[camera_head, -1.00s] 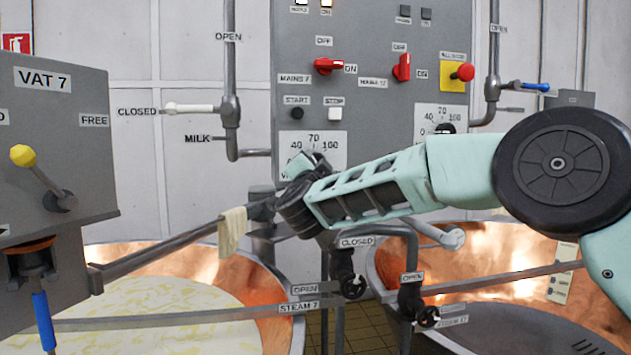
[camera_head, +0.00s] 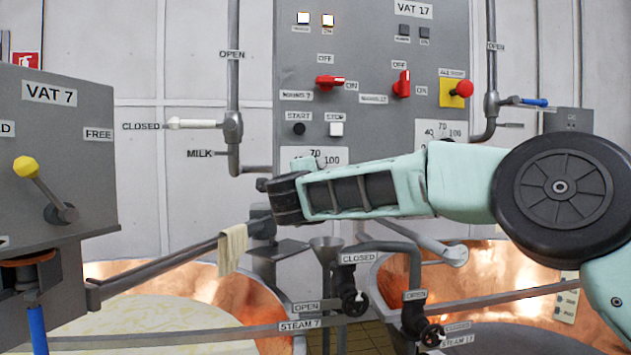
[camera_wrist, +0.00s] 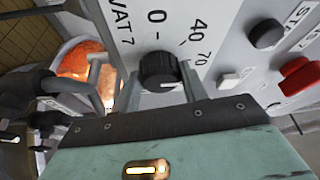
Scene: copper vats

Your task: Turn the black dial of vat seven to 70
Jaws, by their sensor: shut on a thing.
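The black dial (camera_wrist: 158,69) of vat seven sits on the grey panel in the wrist view, next to the printed VAT 7 and a scale reading 0, 40 and 70. A short pale mark shows on its lower right side; I cannot tell which number it points to. My gripper (camera_wrist: 160,84) is shut on the dial, its thin grey fingers on either side. In the head view my wrist stands before the lower part of the vat seven scale plate (camera_head: 328,156), and the dial is hidden there.
A black start button (camera_head: 299,129), white stop button (camera_head: 336,129) and red mains switch (camera_head: 328,83) are above. A cloth (camera_head: 233,249) hangs on a rail at left. Steam valves (camera_head: 352,300) and pipes are below. The VAT 7 box (camera_head: 50,150) with a yellow-knobbed lever is at left.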

